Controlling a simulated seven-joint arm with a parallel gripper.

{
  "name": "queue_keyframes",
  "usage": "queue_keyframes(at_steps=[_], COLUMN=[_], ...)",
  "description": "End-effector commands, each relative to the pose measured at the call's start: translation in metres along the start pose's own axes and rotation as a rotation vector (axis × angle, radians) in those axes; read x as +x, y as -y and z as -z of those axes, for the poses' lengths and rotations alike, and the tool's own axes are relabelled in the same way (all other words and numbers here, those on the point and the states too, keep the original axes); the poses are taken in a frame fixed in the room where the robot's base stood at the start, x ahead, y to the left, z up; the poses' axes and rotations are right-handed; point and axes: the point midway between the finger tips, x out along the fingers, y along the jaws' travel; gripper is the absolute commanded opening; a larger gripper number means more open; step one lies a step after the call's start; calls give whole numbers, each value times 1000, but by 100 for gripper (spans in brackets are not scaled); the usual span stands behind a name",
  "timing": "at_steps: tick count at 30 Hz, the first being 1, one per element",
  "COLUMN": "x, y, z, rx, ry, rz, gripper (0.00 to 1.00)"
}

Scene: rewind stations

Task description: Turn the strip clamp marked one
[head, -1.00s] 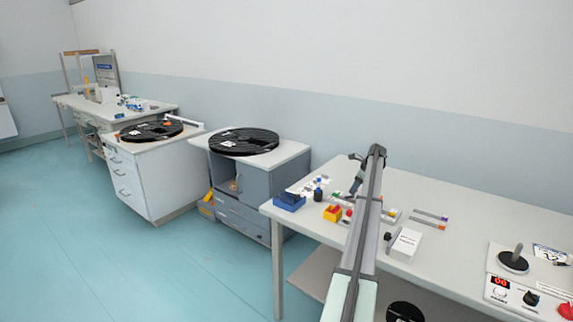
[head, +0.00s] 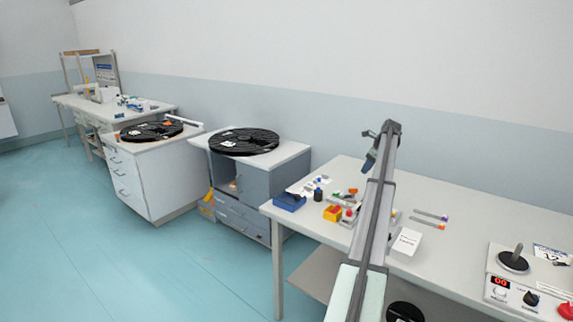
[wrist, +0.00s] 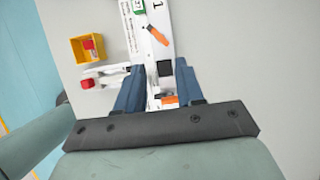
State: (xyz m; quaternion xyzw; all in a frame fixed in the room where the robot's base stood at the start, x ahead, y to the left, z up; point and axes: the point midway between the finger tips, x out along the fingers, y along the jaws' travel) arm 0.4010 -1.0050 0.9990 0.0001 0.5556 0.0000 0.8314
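In the wrist view a white board (wrist: 148,12) carries a printed "1" near its top. An orange clamp lever (wrist: 157,35) lies slanted just below that mark, ahead of my gripper. My gripper (wrist: 160,70) has its two blue fingers apart, with nothing seen held between them. A black block (wrist: 165,68) and a second orange piece (wrist: 170,100) show in the gap, apparently below the fingers. In the head view my gripper (head: 371,160) is above the workbench, and my arm hides part of the board.
A yellow bin (head: 333,213) and a blue bin (head: 289,202) stand at the workbench's left. A white box (head: 406,242) and two thin strips (head: 429,219) lie right of my arm. A control panel (head: 515,285) sits at the right. Black reels (head: 244,141) rest on cabinets behind.

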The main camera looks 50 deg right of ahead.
Motion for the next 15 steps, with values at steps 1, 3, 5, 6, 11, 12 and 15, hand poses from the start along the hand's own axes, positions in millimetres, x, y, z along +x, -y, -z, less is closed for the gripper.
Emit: queue_keyframes(at_steps=[1, 3, 5, 6, 11, 12, 15], x=[-10, -5, 0, 3, 16, 20, 27], y=[0, -1, 0, 0, 0, 0, 0], z=[0, -9, -17, -23, -45, -51, -65], rx=[0, -27, -55, -73, -148, -166, -212], ry=[0, 11, 24, 32, 61, 68, 87], rz=[1, 12, 28, 40, 83, 93, 122], gripper=[37, 37, 37, 37, 37, 37, 37])
